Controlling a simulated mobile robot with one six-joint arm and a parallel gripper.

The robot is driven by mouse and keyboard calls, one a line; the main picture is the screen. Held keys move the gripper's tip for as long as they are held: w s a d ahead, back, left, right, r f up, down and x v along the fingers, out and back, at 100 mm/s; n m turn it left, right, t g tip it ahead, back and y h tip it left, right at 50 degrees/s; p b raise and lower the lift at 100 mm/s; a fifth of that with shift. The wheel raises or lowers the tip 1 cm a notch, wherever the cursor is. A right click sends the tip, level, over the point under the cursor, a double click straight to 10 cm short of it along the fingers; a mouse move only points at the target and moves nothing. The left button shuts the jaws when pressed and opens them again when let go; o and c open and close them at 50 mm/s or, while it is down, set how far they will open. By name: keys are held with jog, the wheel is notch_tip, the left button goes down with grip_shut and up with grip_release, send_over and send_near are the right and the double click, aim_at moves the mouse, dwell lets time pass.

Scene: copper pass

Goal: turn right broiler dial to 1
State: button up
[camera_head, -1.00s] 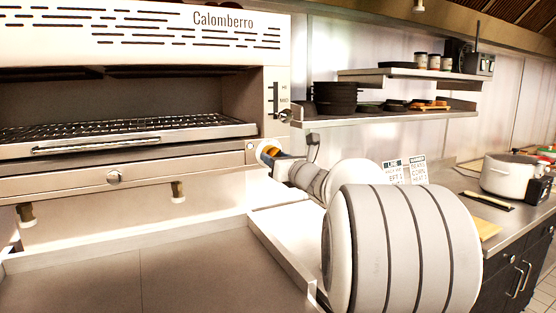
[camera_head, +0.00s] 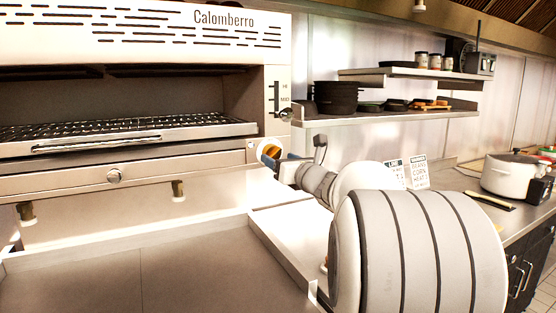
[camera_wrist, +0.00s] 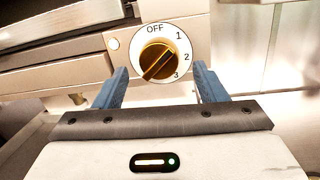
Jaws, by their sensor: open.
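The right broiler dial is a gold-brown knob (camera_wrist: 159,62) on a round white plate (camera_wrist: 186,43) marked OFF, 1, 2 and 3. The dial also shows in the head view as an orange spot (camera_head: 270,153) at the broiler's lower right corner. My gripper (camera_wrist: 160,68) is open and empty, with one blue finger to either side of the dial in the picture. The fingertips look apart from the knob.
Two small signs (camera_head: 405,174) and a white pot (camera_head: 508,172) stand on the right counter.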

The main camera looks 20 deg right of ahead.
jog(key=s, duration=0.5)
jog(key=shift+s+d+f+b, duration=0.25)
jog(key=shift+d+b, duration=0.05)
jog(key=shift+a, duration=0.1)
jog(key=s+a+f+n+g+y+p, duration=0.1)
jog(key=s+a+f+n+g, duration=0.35)
jog(key=a+n, duration=0.2)
jog(key=s+a+f+n+g+y, duration=0.2)
jog(key=s+a+f+n+g, duration=0.1)
jog(key=a+f+n, duration=0.3)
jog(key=s+a+f+n+g+y+p, duration=0.1)
jog(key=s+a+f+n+g, duration=0.25)
jog(key=a+n, duration=0.4)
jog(key=s+f+n+g+h, duration=0.2)
jog(key=s+f+n+h, duration=0.1)
jog(key=s+f+n, duration=0.2)
jog(key=s+d+f+n+g+h, duration=0.1)
jog(key=s+f+n+g+h, duration=0.2)
jog(key=s+f+n, duration=0.3)
jog(key=s+n, duration=0.4)
jog(key=s, duration=0.1)
jog(key=shift+f+n+p, duration=0.25)
jog(key=shift+n+p, duration=0.05)
jog(key=shift+p, duration=0.05)
jog(key=shift+d, duration=0.1)
